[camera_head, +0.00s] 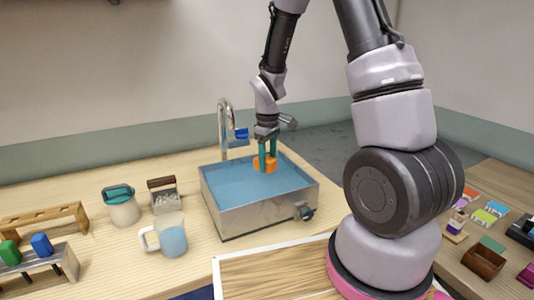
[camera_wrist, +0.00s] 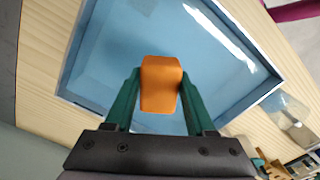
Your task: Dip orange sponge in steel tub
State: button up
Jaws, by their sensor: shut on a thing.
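The orange sponge (camera_head: 265,164) is a small block over the back right part of the steel tub (camera_head: 262,213). The tub holds blue water (camera_head: 245,188). My gripper (camera_head: 268,156) points down with its green fingers on either side of the sponge and is shut on it. In the wrist view the sponge (camera_wrist: 160,84) sits between the two fingers, with the tub's blue interior (camera_wrist: 110,60) behind it. The sponge is within the tub's outline, at or near the water surface; I cannot tell whether it touches the water.
A curved faucet (camera_head: 224,125) stands behind the tub. A pitcher of blue liquid (camera_head: 172,238), a lidded jar (camera_head: 121,207) and a small handled caddy (camera_head: 164,196) stand left of it. A wooden board with a white edge (camera_head: 270,275) lies in front.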

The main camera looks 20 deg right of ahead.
jog(key=shift+f, duration=5.55)
jog(key=shift+r, duration=0.15)
jog(key=shift+r, duration=5.4)
jog(key=shift+r, duration=2.5)
